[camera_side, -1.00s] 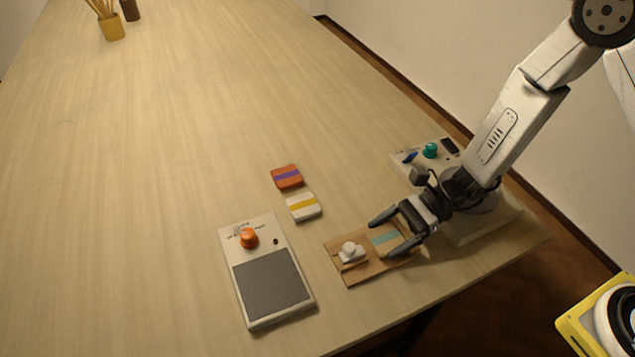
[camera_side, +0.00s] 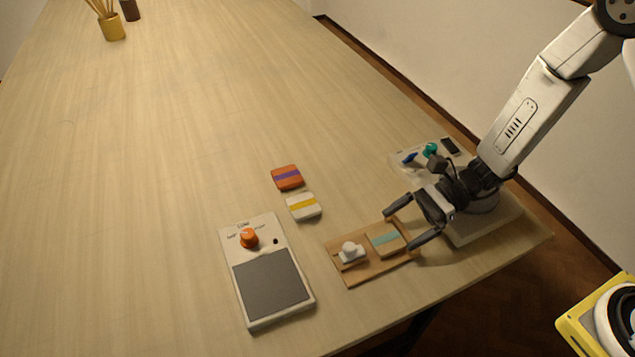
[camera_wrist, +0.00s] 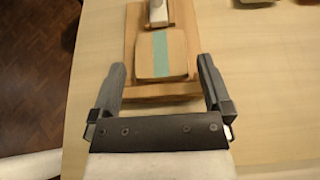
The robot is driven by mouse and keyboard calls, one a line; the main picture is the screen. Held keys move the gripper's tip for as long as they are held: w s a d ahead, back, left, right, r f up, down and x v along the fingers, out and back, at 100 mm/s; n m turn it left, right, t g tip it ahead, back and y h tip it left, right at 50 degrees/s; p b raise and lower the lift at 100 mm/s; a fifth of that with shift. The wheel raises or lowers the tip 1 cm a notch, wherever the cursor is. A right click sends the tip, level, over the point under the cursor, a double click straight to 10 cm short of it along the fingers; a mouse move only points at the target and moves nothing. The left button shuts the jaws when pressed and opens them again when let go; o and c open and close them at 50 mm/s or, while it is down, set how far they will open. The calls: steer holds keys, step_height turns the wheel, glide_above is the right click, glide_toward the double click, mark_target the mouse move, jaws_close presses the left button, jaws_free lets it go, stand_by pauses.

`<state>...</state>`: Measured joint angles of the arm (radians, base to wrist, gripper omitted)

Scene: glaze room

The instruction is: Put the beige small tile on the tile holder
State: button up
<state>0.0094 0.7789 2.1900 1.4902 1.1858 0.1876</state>
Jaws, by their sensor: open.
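The beige small tile (camera_side: 386,240) with a teal stripe lies on the wooden tile holder (camera_side: 370,275), on its right part beside a white knob (camera_side: 350,250). The wrist view shows the tile (camera_wrist: 148,60) lying flat on the holder (camera_wrist: 130,35), just ahead of my fingers. My gripper (camera_side: 405,224) is open and empty, to the right of the tile and apart from it. In the wrist view my gripper's fingers (camera_wrist: 161,75) are spread wider than the tile, with nothing between their pads.
An orange tile with a purple stripe (camera_side: 287,178) and a white tile with a yellow stripe (camera_side: 304,206) lie left of the holder. A device with an orange knob and grey pad (camera_side: 270,285) stands at front left. A device with a teal knob (camera_side: 431,150) stands behind my gripper.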

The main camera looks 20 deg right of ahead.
steer(key=r, duration=0.2)
steer(key=d+r, duration=0.1)
steer(key=r, duration=0.2)
steer(key=shift+d, duration=0.2)
steer(key=shift+r, duration=1.35)
